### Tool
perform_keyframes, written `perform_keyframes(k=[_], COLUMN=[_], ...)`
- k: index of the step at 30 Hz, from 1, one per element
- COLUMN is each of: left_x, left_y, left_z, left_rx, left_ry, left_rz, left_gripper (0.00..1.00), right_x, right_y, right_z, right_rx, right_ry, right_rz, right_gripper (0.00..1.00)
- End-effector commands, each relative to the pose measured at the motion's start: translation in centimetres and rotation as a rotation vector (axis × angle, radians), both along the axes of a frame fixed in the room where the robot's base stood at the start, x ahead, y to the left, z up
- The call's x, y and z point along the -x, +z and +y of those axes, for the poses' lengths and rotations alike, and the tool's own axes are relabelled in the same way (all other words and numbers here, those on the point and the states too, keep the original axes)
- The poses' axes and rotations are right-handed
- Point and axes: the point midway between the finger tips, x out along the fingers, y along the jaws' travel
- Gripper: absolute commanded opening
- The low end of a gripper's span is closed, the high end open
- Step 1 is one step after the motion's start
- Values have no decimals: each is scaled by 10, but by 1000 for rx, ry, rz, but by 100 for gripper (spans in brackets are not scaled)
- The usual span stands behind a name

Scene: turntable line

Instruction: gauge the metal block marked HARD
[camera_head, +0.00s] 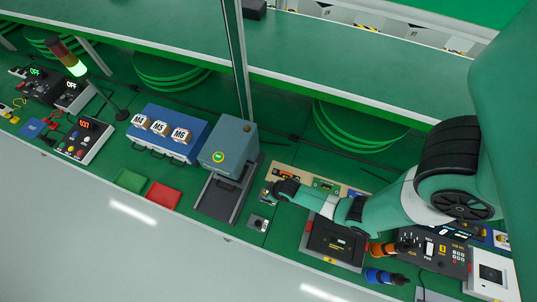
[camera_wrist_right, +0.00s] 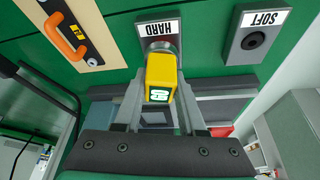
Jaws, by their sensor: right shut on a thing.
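The metal block marked HARD (camera_wrist_right: 142,27) is grey and lies on the green bench at the top of the right wrist view, its label upside down. My right gripper (camera_wrist_right: 160,98) is shut on a yellow gauge (camera_wrist_right: 161,72) with a small lit green display. The gauge's round metal nose is over the HARD block and hides part of it; I cannot tell whether it presses on it. A similar block marked SOFT (camera_wrist_right: 255,41) lies to the right, with a dark round spot. In the head view my right gripper (camera_head: 270,192) is beside the SOFT block (camera_head: 258,223). My left gripper is out of view.
A wooden board (camera_wrist_right: 68,35) with an orange handle lies left of the HARD block. In the head view, a grey-green machine (camera_head: 228,150) stands left of my gripper, and a black case (camera_head: 335,241) lies right of it. Blue and orange tools are near the front edge.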

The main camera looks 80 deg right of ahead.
Motion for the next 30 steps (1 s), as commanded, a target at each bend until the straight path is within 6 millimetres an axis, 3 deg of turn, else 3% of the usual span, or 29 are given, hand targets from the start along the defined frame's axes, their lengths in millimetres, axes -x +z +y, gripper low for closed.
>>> perform_keyframes(k=[30], left_x=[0], left_y=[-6], left_z=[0], left_rx=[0], left_ry=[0], left_rz=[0], left_gripper=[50], right_x=[-1], right_y=[-8], right_z=[0], right_rx=[0], right_ry=[0], right_rz=[-1], right_gripper=[0])
